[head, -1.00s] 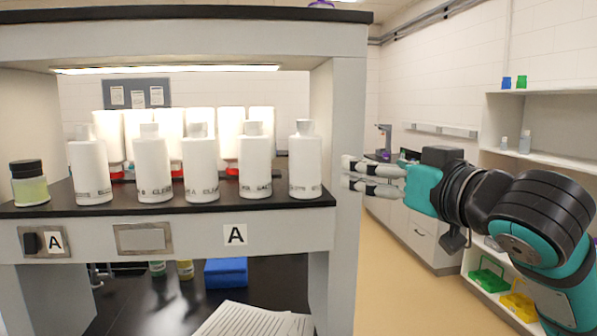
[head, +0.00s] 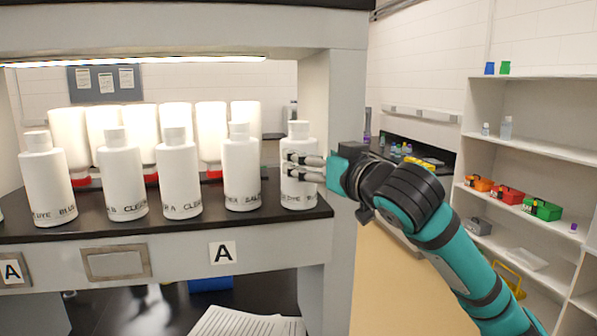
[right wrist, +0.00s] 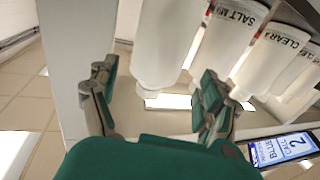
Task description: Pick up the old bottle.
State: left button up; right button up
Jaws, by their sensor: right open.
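A row of white bottles with black lettering stands on the black shelf (head: 190,228). The rightmost bottle (head: 298,200) is near the shelf's right end; its lettering is partly hidden. None is plainly marked as old. My right gripper (head: 290,166) is level with that bottle's upper body, its fingers crossing in front of it. In the right wrist view the gripper (right wrist: 155,82) is open, with a finger on either side of the white bottle (right wrist: 167,45). I cannot tell whether either finger touches it. My left gripper is out of view.
Neighbouring bottles (head: 241,175) stand close on the left. A white upright post (head: 345,100) is just right of the rightmost bottle. Taller white containers with red bases (head: 210,130) stand behind. A side shelf (head: 530,150) holds coloured bins.

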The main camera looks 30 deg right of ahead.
jog(key=w+p, duration=0.4)
jog(key=w, duration=0.3)
jog(key=shift+s+d+r, duration=0.1)
jog(key=shift+r, duration=0.05)
jog(key=c, duration=0.3)
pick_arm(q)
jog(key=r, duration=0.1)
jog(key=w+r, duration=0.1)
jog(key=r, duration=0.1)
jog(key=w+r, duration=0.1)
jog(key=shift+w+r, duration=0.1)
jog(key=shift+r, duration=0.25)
pick_arm(e)
jog(key=c, duration=1.2)
